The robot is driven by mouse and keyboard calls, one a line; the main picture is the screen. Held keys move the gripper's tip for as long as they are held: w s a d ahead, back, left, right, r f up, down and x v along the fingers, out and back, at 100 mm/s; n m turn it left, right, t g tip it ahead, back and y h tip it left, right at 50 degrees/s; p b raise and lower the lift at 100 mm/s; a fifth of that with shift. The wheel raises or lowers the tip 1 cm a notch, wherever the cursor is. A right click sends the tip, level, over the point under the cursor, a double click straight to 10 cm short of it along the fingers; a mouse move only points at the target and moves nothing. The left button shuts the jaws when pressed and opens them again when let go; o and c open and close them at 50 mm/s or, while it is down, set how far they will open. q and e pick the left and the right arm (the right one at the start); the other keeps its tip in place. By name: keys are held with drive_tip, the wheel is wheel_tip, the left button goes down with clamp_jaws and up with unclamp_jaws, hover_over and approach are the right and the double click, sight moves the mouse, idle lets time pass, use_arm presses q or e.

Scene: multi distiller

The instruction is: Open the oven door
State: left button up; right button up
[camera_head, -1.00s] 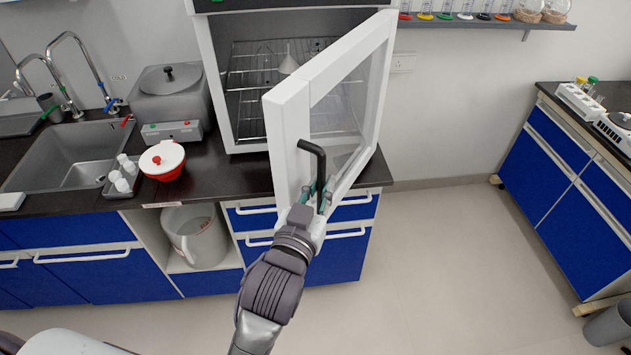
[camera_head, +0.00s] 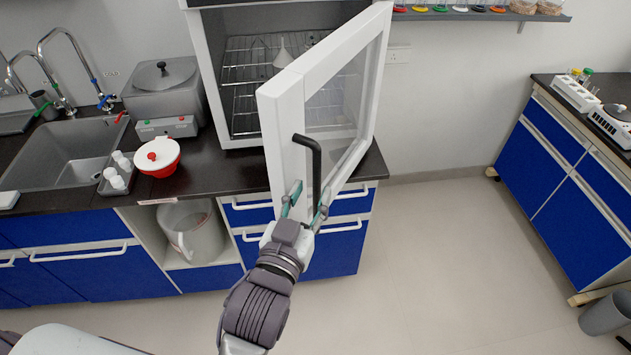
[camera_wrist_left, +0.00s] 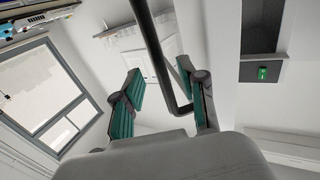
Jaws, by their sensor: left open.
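The white oven (camera_head: 205,60) stands on the dark counter, with wire racks inside. Its glass-paned white door (camera_head: 285,135) stands open, swung out toward me. The black bar handle (camera_head: 315,165) is on the door's front edge. My left gripper (camera_head: 306,200) is open at the lower part of the handle. In the left wrist view, the handle (camera_wrist_left: 157,55) comes down between the two open fingers (camera_wrist_left: 160,95), close to the right one, and is not clamped. My right gripper is not in view.
A glass funnel (camera_head: 283,55) stands on the oven rack. The floor (camera_head: 430,260) on the right is clear up to the blue cabinets (camera_head: 570,165).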

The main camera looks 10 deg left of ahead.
use_arm(q)
drive_tip(key=s, duration=0.3)
drive_tip(key=shift+s+a, duration=0.15)
drive_tip(key=shift+s, duration=0.1)
drive_tip(key=shift+c, duration=0.3)
